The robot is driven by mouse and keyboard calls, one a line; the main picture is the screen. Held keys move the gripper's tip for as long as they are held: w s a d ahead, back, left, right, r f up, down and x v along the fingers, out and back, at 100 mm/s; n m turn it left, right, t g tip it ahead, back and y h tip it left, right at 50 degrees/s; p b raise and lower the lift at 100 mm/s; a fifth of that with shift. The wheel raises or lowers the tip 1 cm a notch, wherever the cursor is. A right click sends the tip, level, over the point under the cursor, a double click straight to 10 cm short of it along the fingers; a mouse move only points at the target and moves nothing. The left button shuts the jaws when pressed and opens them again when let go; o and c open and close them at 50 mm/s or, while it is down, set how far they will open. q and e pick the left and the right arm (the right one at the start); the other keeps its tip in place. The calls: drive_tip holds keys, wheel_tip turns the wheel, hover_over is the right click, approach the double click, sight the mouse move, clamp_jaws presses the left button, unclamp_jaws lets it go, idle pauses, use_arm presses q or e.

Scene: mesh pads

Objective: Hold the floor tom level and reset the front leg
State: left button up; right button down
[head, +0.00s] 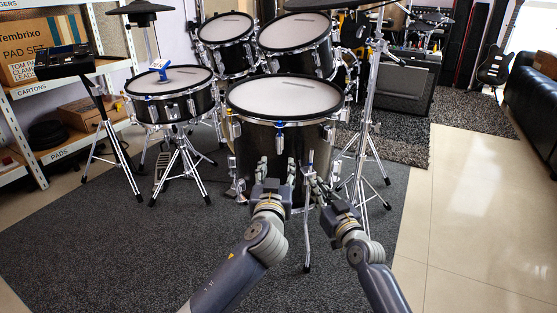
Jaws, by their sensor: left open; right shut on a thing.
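The front leg (307,235) is a thin chrome rod running from the bracket on the shell's front down to a foot on the carpet. My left gripper (277,170) is open, fingers pointing up, in front of the lower shell; contact cannot be told. My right gripper (316,185) is shut on the front leg, just below the bracket. The fingertips are small and partly hidden.
Two rack toms stand behind. A chrome stand (370,110) rises close right of the floor tom. Shelving is far left; tiled floor (470,220) is clear at right.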

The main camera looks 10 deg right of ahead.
sight(279, 157)
use_arm(q)
drive_tip(key=shift+w+d, duration=0.2)
drive_tip(key=shift+w, duration=0.8)
drive_tip(key=shift+w+d, duration=0.2)
drive_tip(key=shift+w, duration=0.85)
drive_tip(key=shift+w+d, duration=0.2)
drive_tip(key=shift+w, duration=0.8)
clamp_jaws()
